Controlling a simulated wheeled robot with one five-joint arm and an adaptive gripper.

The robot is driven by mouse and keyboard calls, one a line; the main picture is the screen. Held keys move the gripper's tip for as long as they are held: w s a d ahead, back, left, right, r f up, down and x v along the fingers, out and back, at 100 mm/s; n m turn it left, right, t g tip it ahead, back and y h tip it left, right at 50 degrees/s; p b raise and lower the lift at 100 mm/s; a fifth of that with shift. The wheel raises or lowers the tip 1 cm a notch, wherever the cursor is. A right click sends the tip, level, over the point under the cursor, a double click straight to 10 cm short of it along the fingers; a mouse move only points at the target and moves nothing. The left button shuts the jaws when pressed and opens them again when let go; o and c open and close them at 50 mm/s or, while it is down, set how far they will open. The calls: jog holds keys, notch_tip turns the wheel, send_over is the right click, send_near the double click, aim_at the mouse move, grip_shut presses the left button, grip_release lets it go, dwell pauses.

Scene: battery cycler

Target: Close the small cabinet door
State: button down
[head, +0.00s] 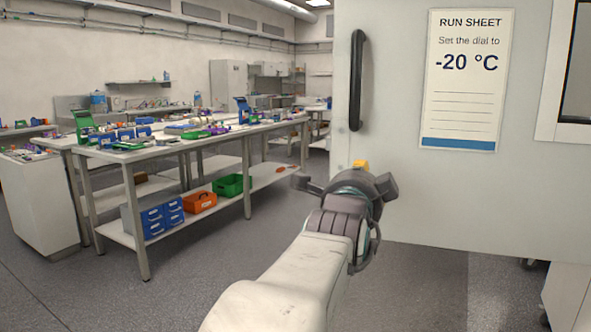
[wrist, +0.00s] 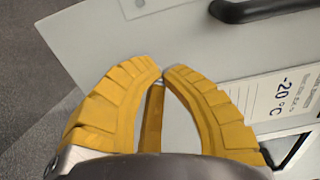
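The light grey cabinet door (head: 400,190) fills the right of the head view, with floor visible below its bottom edge. It carries a black vertical handle (head: 357,80) near its left edge and a run sheet (head: 462,80) reading -20 °C. My gripper (head: 361,165) is in front of the door's lower left part, below the handle. In the wrist view the yellow fingers of my gripper (wrist: 163,71) meet almost tip to tip, with nothing held. The door (wrist: 190,40) lies beyond them, and the handle (wrist: 262,8) is at the top right. Contact with the door cannot be told.
A dark-framed window (head: 578,70) is at the door's right. A white cabinet (head: 568,295) shows at the lower right. A long workbench (head: 190,145) with bins and tools stands at the left. The floor (head: 215,275) between bench and arm is clear.

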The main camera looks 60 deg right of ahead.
jog(key=w+d+b, duration=0.1)
jog(key=d, duration=0.7)
jog(key=shift+w, duration=0.3)
